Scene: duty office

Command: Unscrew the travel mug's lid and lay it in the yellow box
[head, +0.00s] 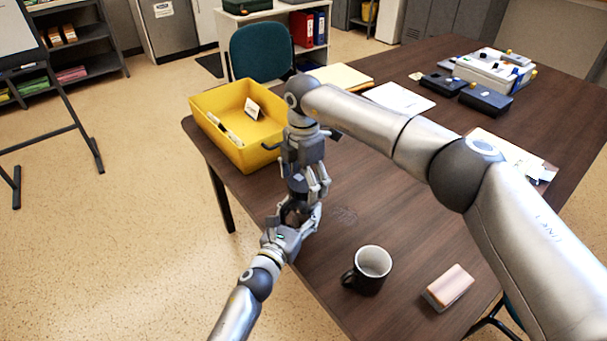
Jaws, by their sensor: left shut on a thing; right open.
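The yellow box (259,157) stands open at the table's far left corner, with a white card and a long pale item inside. My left gripper (297,216) comes in from below, near the table's left edge. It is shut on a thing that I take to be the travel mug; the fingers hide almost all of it. My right gripper (309,187) points down directly above my left one, right of the box's near end. It is open, with its fingers around or just over the hidden thing; I cannot tell whether they touch it. The lid cannot be made out.
A black mug (371,271) with a handle and a pink-and-white block (449,287) stand at the table's near side. Papers (400,98), dark devices (485,99) and a white case (487,73) lie farther back. A teal chair (262,52) stands behind the table.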

